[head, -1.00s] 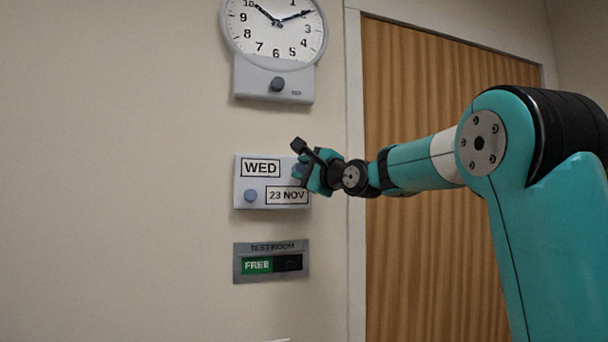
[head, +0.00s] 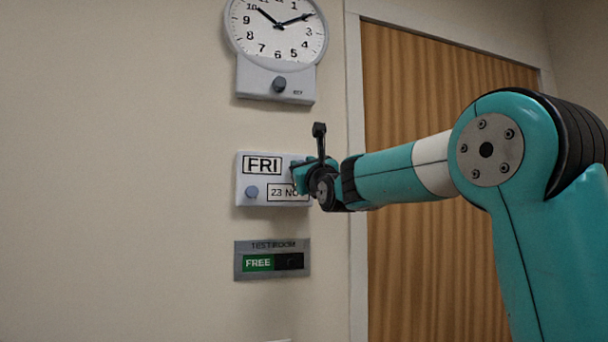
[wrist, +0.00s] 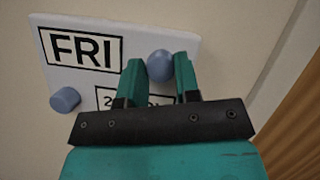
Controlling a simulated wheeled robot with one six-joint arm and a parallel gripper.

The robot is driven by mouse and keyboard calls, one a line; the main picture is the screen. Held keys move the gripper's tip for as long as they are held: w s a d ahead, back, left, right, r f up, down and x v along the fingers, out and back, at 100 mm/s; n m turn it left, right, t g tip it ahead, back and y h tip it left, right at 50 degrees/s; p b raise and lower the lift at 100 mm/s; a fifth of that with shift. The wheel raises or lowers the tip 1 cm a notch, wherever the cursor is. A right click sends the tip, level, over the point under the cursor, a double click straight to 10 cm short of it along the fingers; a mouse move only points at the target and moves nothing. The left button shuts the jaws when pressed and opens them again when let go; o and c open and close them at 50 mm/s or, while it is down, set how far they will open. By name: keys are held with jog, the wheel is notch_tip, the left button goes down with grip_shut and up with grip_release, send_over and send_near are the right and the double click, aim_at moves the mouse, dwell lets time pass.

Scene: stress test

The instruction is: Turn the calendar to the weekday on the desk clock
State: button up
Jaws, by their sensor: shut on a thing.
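The wall calendar (head: 249,183) is a white box on the wall. Its weekday window (head: 262,165) reads FRI, also in the wrist view (wrist: 82,50). Its date window (head: 283,193) reads 23 with the rest partly hidden by my gripper. A blue knob (wrist: 160,66) at the upper right of the calendar sits between the fingers of my gripper (wrist: 160,80), which is shut on it. A second blue knob (head: 251,192) at the lower left is free. In the head view my gripper (head: 298,174) is at the calendar's right side. No desk clock is in view.
A round wall clock (head: 277,40) with a dark knob hangs above the calendar. A TEST ROOM sign (head: 272,260) showing FREE is below. A wooden door (head: 430,270) is at right. The wall at left is bare.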

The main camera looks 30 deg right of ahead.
jog(key=shift+f+m+h+b, duration=0.1)
jog(key=shift+m+h+b, duration=0.45)
jog(key=shift+m, duration=0.95)
jog(key=o, duration=0.9)
jog(key=b+v, duration=1.7)
jog(key=b, duration=0.2)
jog(key=shift+s+a, duration=0.25)
